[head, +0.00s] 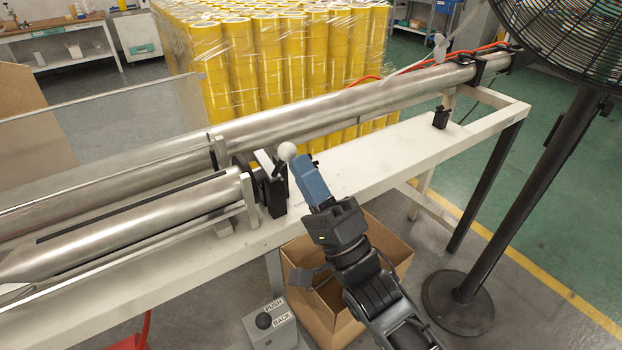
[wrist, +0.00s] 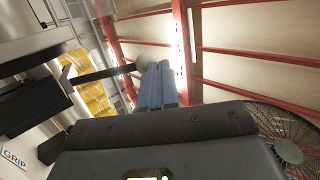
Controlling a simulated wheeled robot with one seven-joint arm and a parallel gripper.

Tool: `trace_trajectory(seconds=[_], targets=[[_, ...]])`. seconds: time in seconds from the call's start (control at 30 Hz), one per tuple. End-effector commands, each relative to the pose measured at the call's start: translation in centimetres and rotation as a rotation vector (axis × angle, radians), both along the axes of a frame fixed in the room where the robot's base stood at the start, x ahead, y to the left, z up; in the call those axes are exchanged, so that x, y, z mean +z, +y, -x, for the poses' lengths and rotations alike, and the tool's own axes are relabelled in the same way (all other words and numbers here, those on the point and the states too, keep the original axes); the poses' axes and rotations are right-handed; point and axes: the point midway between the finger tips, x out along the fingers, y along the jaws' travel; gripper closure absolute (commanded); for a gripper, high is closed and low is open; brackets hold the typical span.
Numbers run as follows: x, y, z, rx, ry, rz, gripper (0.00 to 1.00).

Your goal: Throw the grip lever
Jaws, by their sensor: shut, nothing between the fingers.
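The grip lever shows as a pale round knob (head: 287,151) on a short arm beside a black mount (head: 273,193) at the end of the near steel roller. In the wrist view the knob (wrist: 145,61) sits just past my fingertips, on a dark rod (wrist: 100,74). My gripper (head: 303,165) has blue fingers pressed together with nothing between them. Its tips are close to the knob, at its right in the head view; I cannot tell whether they touch. A GRIP label (wrist: 13,158) shows at the lower left of the wrist view.
Steel rollers (head: 330,110) run along a white bench (head: 400,150). Below are an open cardboard box (head: 395,250) and a grey PUSH/BACK pedal box (head: 270,325). A black fan (head: 575,150) stands at the right. Stacked yellow tape rolls (head: 290,55) are behind.

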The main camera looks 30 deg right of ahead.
Motion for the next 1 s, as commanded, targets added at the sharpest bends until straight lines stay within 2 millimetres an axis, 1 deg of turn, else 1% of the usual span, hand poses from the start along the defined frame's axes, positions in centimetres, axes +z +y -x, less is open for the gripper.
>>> trace_trajectory(seconds=[0.03,0.1,0.4,0.63,1.0], targets=[[0.6,0.0,-0.3,0.000,-0.002,0.000,1.00],[1.1,0.0,-0.7,0.000,-0.002,0.000,1.00],[2.4,0.0,-2.0,-0.001,-0.002,0.001,1.00],[2.7,0.0,-2.5,-0.001,-0.001,0.001,1.00],[2.7,0.0,-2.6,-0.001,-0.001,0.001,1.00]])
